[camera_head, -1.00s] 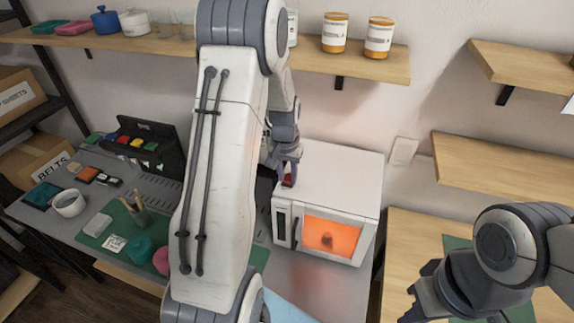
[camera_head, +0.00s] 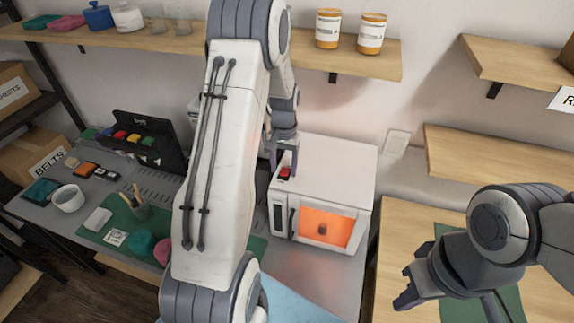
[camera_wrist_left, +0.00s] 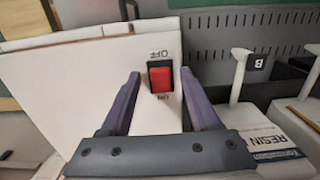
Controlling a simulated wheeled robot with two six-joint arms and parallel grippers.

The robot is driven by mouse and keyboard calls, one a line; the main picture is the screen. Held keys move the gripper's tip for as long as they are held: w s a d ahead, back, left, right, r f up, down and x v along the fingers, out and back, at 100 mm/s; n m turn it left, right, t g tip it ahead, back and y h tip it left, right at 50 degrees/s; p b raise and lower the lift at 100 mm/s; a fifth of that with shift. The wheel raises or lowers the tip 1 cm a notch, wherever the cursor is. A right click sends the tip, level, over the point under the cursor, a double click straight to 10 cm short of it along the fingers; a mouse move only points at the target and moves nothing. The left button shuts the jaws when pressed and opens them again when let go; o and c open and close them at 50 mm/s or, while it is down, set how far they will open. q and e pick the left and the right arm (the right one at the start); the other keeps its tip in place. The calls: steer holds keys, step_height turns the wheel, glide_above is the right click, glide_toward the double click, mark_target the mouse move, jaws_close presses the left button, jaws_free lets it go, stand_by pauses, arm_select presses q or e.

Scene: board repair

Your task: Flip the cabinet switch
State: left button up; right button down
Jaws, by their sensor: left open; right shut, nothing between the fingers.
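The white cabinet (camera_head: 335,175) stands on the grey bench with an orange-glowing window in its front. Its red rocker switch (camera_head: 285,173) is on top near the left edge. In the left wrist view the switch (camera_wrist_left: 161,79) sits in a black frame between an OFF and an ON label; I cannot tell which end is pressed. My left gripper (camera_head: 284,155) is over the switch. In the left wrist view its open fingers (camera_wrist_left: 161,82) lie either side of the switch, with nothing between them. My right gripper (camera_head: 405,287) is shut and empty, right of the cabinet.
A wooden shelf (camera_head: 200,42) with jars runs above. My left arm hides the bench's middle.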

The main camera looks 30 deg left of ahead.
mark_target(286, 173)
arm_select(q)
steer(key=r, duration=0.1)
steer(key=r+b, duration=0.1)
steer(key=r, duration=0.1)
steer(key=r+b, duration=0.1)
steer(key=shift+d+r, duration=0.15)
steer(key=shift+d, duration=0.25)
steer(key=s+d+r+b, duration=0.1)
steer(key=d+r+b, duration=0.2)
steer(key=d+r, duration=0.3)
steer(key=d, duration=0.5)
steer(key=shift+r, duration=0.4)
